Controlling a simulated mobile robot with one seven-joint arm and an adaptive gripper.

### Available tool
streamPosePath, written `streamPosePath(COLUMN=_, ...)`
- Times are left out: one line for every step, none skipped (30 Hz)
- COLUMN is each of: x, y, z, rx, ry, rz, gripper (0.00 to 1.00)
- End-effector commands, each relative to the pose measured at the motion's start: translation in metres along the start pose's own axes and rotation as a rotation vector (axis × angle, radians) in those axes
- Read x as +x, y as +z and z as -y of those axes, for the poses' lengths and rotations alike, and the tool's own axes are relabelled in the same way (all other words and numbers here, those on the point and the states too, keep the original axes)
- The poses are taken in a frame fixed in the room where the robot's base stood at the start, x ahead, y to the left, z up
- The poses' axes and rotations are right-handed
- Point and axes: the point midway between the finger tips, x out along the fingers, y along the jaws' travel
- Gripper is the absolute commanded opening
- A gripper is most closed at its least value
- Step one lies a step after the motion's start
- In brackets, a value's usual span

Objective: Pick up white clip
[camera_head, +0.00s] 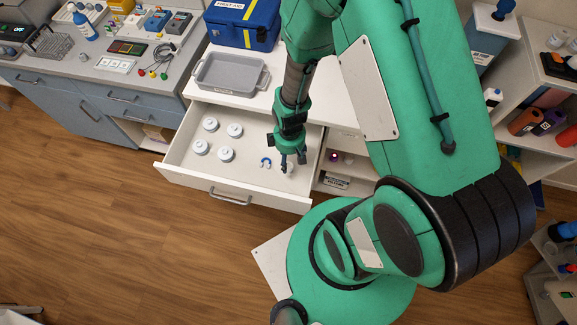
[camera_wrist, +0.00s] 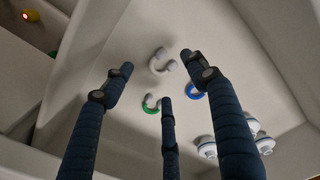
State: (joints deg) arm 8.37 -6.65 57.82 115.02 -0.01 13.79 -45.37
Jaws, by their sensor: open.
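The white clip (camera_wrist: 162,62) is a small U-shaped piece lying on the floor of the open white drawer (camera_head: 184,172). A green clip (camera_wrist: 151,105) and a blue clip (camera_wrist: 194,91) lie near it; the blue one also shows in the head view (camera_head: 266,161). My gripper (camera_head: 291,164) points down into the drawer's right part. In the wrist view its three dark fingers (camera_wrist: 158,72) are spread apart with nothing between them, and the white clip shows beyond the fingertips. One finger partly covers the blue clip. In the head view the gripper hides much of the clip area.
Several round white containers (camera_head: 226,154) stand in the drawer's left part. The drawer walls rise around the clips. A grey tray (camera_head: 232,75) and a blue first aid case (camera_head: 242,22) are on the counter above. A shelf (camera_head: 346,164) is open right of the drawer.

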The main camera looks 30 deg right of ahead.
Motion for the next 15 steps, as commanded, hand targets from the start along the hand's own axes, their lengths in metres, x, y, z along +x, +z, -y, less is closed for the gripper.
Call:
streamPosePath(x=0.002, y=0.0, z=0.0, rx=0.0, ry=0.0, rz=0.0, gripper=0.58)
streamPosePath(x=0.003, y=0.0, z=0.0, rx=0.0, ry=-0.001, rz=0.001, gripper=0.58)
streamPosePath(x=0.006, y=0.0, z=0.0, rx=0.0, ry=-0.001, rz=0.001, gripper=0.58)
streamPosePath(x=0.009, y=0.0, z=0.0, rx=0.0, ry=-0.001, rz=0.001, gripper=0.58)
streamPosePath(x=0.012, y=0.0, z=0.0, rx=0.0, ry=-0.001, rz=0.001, gripper=0.58)
streamPosePath(x=0.016, y=0.0, z=0.0, rx=0.0, ry=-0.002, rz=0.002, gripper=0.58)
streamPosePath(x=0.02, y=0.0, z=0.0, rx=0.0, ry=-0.002, rz=0.002, gripper=0.58)
streamPosePath(x=0.024, y=0.0, z=0.0, rx=0.0, ry=-0.002, rz=0.002, gripper=0.58)
streamPosePath(x=0.029, y=0.0, z=0.0, rx=0.0, ry=-0.001, rz=0.001, gripper=0.58)
streamPosePath(x=0.033, y=0.0, z=0.0, rx=0.0, ry=-0.001, rz=0.001, gripper=0.58)
streamPosePath(x=0.036, y=0.0, z=0.0, rx=0.0, ry=-0.001, rz=0.001, gripper=0.58)
streamPosePath(x=0.04, y=0.0, z=0.0, rx=0.0, ry=-0.002, rz=0.002, gripper=0.58)
streamPosePath(x=0.043, y=0.0, z=0.0, rx=0.0, ry=-0.002, rz=0.002, gripper=0.58)
streamPosePath(x=0.046, y=0.0, z=0.0, rx=0.0, ry=-0.002, rz=0.002, gripper=0.58)
streamPosePath(x=0.048, y=0.0, z=0.0, rx=0.0, ry=-0.001, rz=0.001, gripper=0.58)
